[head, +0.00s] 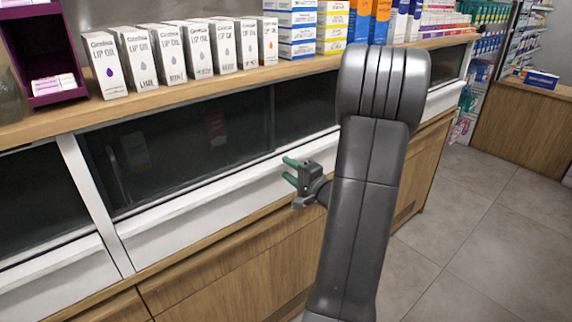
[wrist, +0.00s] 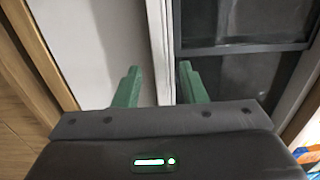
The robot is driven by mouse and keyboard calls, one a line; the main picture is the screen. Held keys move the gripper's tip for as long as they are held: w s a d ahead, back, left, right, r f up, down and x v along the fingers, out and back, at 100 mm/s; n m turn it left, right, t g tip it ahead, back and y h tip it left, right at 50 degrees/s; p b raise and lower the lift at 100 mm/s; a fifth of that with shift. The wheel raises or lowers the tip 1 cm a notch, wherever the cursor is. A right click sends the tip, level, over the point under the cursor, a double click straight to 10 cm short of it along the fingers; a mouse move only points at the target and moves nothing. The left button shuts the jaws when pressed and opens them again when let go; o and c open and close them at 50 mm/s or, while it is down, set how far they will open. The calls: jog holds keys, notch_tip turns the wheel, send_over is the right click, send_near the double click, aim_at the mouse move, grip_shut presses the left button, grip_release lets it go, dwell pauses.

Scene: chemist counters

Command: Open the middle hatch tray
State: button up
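The middle hatch tray has a long white front (head: 185,228) below a dark glass pane (head: 180,145), set under the wooden counter top. It appears shut, its front in line with its neighbours. My gripper (head: 288,171) is at the right part of this front, near the upper edge, with its green fingers pointing at it. In the wrist view, my gripper (wrist: 158,76) is open, with a gap between the fingers. The white upper rim (wrist: 159,45) runs between them, with the white panel at left and dark glass at right. I cannot tell whether either finger touches the rim.
White lip oil boxes (head: 150,58) and other cartons stand along the wooden counter top (head: 180,95) above the hatch. Another hatch (head: 50,260) lies to the left. Wooden cabinet fronts (head: 225,275) are below. Tiled floor (head: 480,220) is free at right.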

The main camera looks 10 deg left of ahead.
jog(key=shift+x, duration=0.95)
jog(key=shift+s, duration=0.1)
jog(key=shift+c, duration=0.2)
jog(key=shift+r, duration=0.1)
grip_shut()
jog(key=shift+s+d+b, duration=0.3)
jog(key=shift+d, duration=0.1)
jog(key=b+v, duration=0.7)
jog(key=v, duration=1.1)
jog(key=shift+s+d, duration=0.1)
jog(key=shift+d, duration=0.05)
